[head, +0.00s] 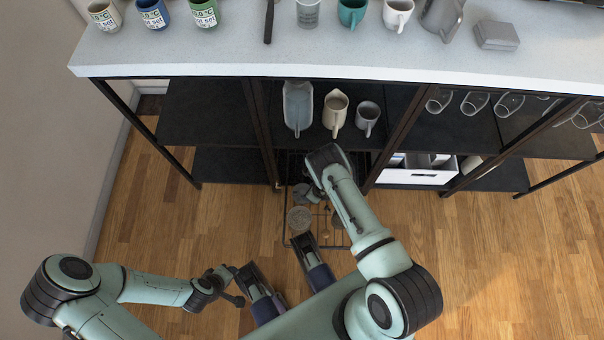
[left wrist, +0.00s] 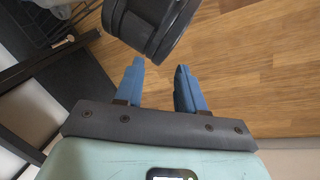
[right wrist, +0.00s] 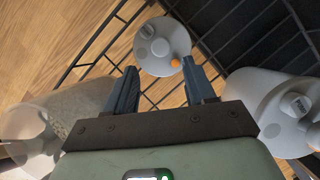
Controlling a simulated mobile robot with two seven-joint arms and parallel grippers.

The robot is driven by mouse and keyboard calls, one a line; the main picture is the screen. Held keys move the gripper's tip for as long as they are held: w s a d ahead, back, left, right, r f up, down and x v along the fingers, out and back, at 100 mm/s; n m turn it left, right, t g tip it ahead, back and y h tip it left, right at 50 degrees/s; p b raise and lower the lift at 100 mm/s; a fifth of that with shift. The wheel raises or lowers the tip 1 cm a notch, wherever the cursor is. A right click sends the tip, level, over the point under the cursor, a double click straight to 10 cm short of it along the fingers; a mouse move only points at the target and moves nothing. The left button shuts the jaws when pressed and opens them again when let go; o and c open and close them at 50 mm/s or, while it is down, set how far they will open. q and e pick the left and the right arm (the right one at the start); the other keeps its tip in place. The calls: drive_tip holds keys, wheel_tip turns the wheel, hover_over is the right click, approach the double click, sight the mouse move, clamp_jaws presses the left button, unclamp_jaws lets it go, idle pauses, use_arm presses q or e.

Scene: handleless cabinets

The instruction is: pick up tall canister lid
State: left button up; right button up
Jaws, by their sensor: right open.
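In the right wrist view a round white lid (right wrist: 158,42) with small raised round parts and an orange spot sits just beyond and between my right fingertips. I cannot tell for sure that it is the tall canister's lid. My right gripper (right wrist: 159,66) is open with nothing between its fingers. In the head view my own wrist hides it over the pulled-out wire rack (head: 345,244). A white container (right wrist: 270,105) stands to the right and a clear container with grainy contents (right wrist: 75,115) to the left. My left gripper (head: 236,284) is open and empty over the floor.
The wire rack sticks out low from the dark cabinet. A round-topped container (head: 299,219) stands on it. Pitchers and a mug (head: 368,116) stand on the shelf above. The white counter (head: 240,60) overhangs the rack. Wood floor (head: 500,260) is clear to the right.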

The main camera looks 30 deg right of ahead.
sight(303, 191)
drive_tip(key=shift+w+b+x, duration=0.15)
drive_tip(key=shift+b+x, duration=0.65)
drive_tip(key=shift+x, duration=0.75)
drive_tip(key=shift+w+b+x, duration=0.15)
drive_tip(key=shift+b+x, duration=0.6)
drive_tip(key=shift+x, duration=0.8)
use_arm(q)
drive_tip(key=w+a+f+t, duration=0.1)
drive_tip(key=w+a+f, duration=0.1)
drive_tip(key=w+f, duration=0.1)
drive_tip(key=shift+w+a+f+y, duration=0.3)
drive_tip(key=shift+w+f+y, duration=0.1)
drive_tip(key=shift+w, duration=0.15)
use_arm(e)
drive_tip(key=shift+r, duration=0.2)
clamp_jaws()
